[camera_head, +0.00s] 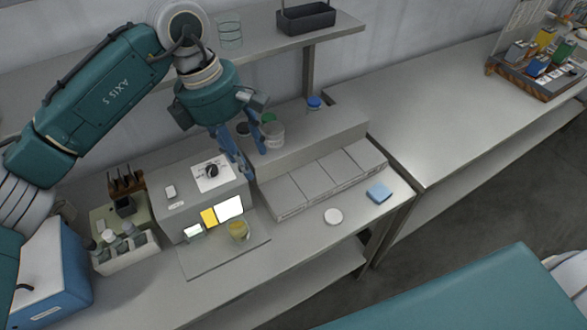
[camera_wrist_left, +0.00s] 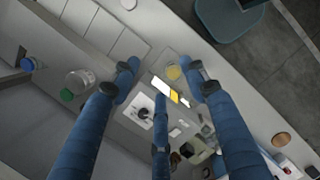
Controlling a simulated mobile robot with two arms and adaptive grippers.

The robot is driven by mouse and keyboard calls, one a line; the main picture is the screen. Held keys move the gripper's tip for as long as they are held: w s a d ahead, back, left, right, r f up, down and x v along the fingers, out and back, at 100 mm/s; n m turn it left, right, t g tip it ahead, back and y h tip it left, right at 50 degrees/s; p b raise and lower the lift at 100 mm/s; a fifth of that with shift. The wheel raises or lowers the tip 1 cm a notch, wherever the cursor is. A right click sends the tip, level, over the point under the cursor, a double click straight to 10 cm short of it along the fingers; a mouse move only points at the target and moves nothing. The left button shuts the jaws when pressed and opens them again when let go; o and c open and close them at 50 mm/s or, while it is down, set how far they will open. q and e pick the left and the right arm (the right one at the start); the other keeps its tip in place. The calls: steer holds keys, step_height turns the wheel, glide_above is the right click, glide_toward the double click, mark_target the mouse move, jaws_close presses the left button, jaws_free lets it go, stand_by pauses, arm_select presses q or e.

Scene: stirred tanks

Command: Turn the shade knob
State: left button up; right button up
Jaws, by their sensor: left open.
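The shade knob (camera_head: 212,170) is a small black knob on a white marked plate on top of a grey box (camera_head: 175,192). In the left wrist view the knob (camera_wrist_left: 143,113) shows between the blue fingers, left of the middle finger. My left gripper (camera_head: 252,164) hangs above and to the right of the knob, apart from it. Its fingers are spread and empty; they also show in the left wrist view (camera_wrist_left: 160,85). The box's front has a lit white panel (camera_head: 230,208) and a yellow panel (camera_head: 208,217). My right gripper is not in view.
A beaker of yellow liquid (camera_head: 239,229) stands before the box. A rack of bottles (camera_head: 125,250) is at its left. A clear jar (camera_head: 273,135) stands behind the gripper. A shelf (camera_head: 255,36) runs above. The right bench (camera_head: 420,100) is mostly clear.

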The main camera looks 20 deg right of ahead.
arm_select(q)
steer(key=s+d+g+h, duration=0.1)
steer(key=s+d+h, duration=0.2)
steer(key=d, duration=0.4)
steer(key=shift+s, duration=0.9)
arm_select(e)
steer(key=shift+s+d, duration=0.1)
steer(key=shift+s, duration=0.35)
arm_select(q)
steer(key=shift+d+r, duration=0.1)
